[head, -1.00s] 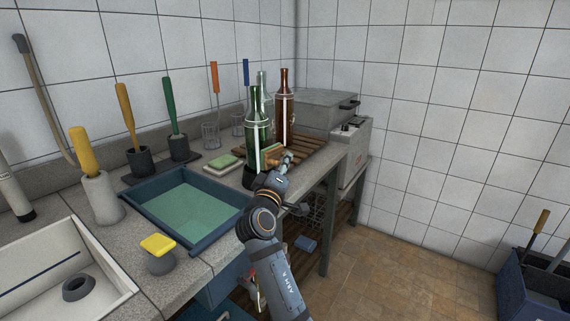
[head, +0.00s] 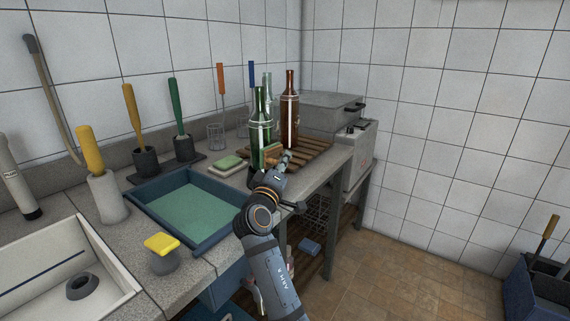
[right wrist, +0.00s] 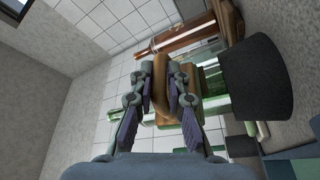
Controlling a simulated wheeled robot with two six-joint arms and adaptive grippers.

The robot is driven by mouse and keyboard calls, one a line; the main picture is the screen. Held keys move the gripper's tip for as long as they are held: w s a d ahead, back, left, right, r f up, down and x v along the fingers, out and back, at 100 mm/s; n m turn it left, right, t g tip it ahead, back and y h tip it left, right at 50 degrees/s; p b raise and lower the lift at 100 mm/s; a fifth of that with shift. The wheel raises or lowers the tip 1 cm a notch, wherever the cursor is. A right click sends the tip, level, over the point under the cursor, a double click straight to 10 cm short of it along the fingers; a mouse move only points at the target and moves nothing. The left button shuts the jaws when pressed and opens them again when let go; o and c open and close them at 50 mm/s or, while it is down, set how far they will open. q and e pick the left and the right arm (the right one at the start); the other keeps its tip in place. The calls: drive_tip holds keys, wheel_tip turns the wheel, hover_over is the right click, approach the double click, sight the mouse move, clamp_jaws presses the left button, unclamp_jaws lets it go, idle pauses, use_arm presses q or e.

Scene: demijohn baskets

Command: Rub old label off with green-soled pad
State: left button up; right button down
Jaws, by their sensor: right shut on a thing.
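A dark green bottle (head: 260,122) with pale bands stands upright in a black holder (head: 257,180) near the counter's front edge. My right gripper (head: 280,162) is beside its lower body, shut on a brown, wood-coloured pad (right wrist: 178,82). The pad is against or very close to the bottle; exact contact is hard to tell. The bottle (right wrist: 125,122) lies across the right wrist view behind my fingers, with the black holder (right wrist: 258,90) at right. The old label cannot be made out clearly. My left gripper is out of view.
A brown bottle (head: 289,108) and a paler green bottle (head: 267,92) stand behind, near a slatted wooden rack (head: 312,148). A green-topped block (head: 228,162), blue tray (head: 165,218), brushes and a yellow-topped knob (head: 162,247) are to the left. A metal box (head: 330,112) is behind.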

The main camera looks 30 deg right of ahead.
drive_tip(key=shift+w+d, duration=0.4)
drive_tip(key=shift+d, duration=0.45)
drive_tip(key=shift+w+d, duration=0.35)
drive_tip(key=shift+d, duration=0.45)
drive_tip(key=shift+w, duration=0.1)
drive_tip(key=shift+a, duration=0.1)
drive_tip(key=shift+a+f, duration=0.1)
drive_tip(key=shift+a, duration=0.15)
drive_tip(key=shift+s+a+b, duration=0.2)
drive_tip(key=shift+s+a, duration=0.1)
drive_tip(key=shift+a, duration=0.45)
drive_tip(key=shift+s+a+b, duration=0.15)
drive_tip(key=shift+s+a, duration=0.15)
drive_tip(key=shift+a, duration=0.4)
drive_tip(key=shift+d, duration=0.1)
